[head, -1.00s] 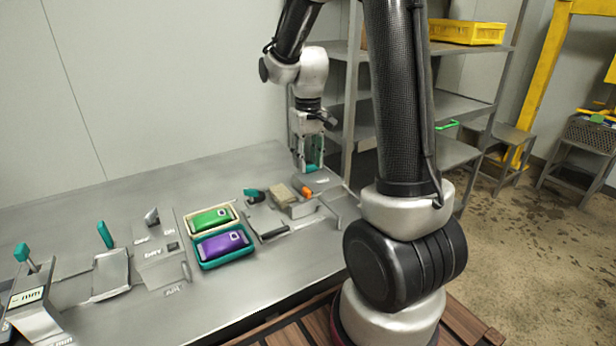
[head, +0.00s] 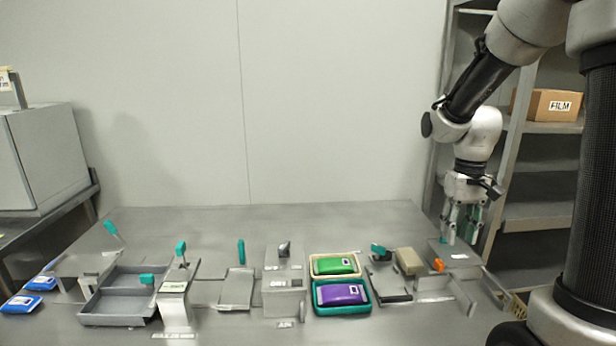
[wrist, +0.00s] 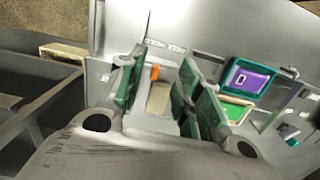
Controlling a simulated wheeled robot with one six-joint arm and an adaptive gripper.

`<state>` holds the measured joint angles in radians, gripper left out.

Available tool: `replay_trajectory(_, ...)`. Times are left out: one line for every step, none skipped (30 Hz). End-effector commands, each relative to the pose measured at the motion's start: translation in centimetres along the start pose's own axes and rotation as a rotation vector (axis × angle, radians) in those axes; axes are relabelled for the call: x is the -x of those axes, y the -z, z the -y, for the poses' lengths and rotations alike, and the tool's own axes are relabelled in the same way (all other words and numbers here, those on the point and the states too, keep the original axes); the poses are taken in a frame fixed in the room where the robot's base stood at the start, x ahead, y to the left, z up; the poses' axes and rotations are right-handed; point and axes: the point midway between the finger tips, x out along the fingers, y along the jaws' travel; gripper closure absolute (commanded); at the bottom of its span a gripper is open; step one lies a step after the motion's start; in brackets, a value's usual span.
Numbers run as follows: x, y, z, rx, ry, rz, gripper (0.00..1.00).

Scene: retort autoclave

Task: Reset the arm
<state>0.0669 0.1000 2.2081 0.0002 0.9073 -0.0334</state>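My gripper (head: 462,236) hangs fingers down over the right end of the grey bench (head: 270,222) in the head view. Its two fingers are apart, with nothing visible between them. In the wrist view, the green finger pads of my gripper (wrist: 163,68) also stand apart with an empty gap. Below the fingers is a grey block with an orange part (head: 438,265). The fingertips look close above that block, but I cannot tell the exact clearance.
A green pouch (head: 335,265) lies in a cream tray and a purple pouch (head: 341,295) in a teal tray. Fixtures with teal handles (head: 181,249) line the bench. Blue packs (head: 21,304) lie at the left. A shelf with a cardboard box (head: 548,105) stands behind the arm.

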Motion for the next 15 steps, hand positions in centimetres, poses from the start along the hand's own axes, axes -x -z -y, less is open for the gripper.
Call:
replay_trajectory(1.0,-1.6,0.1,-0.003,-0.001,-0.015,0.65)
replay_trajectory(1.5,-2.6,0.2,-0.005,-0.001,-0.022,0.65)
replay_trajectory(2.2,-3.9,0.4,-0.006,-0.001,-0.036,0.65)
replay_trajectory(2.8,-4.9,0.5,-0.006,-0.001,-0.050,0.65)
replay_trajectory(3.3,-6.0,0.6,-0.006,-0.002,-0.064,0.65)
replay_trajectory(4.0,-7.4,0.8,-0.006,-0.002,-0.086,0.65)
replay_trajectory(4.5,-8.4,0.9,-0.005,-0.002,-0.104,0.65)
replay_trajectory(5.0,-9.4,1.0,-0.005,-0.002,-0.124,0.65)
replay_trajectory(5.5,-10.8,1.1,-0.004,-0.002,-0.152,0.65)
replay_trajectory(5.9,-11.8,1.2,-0.002,-0.001,-0.176,0.65)
replay_trajectory(6.3,-12.6,1.3,0.000,-0.001,-0.199,0.65)
replay_trajectory(6.7,-13.7,1.4,0.003,-0.001,-0.231,0.65)
replay_trajectory(7.0,-14.4,1.5,0.006,0.000,-0.255,0.65)
replay_trajectory(7.3,-15.1,1.6,0.009,0.000,-0.279,0.65)
replay_trajectory(7.7,-15.8,1.6,0.013,0.001,-0.309,0.65)
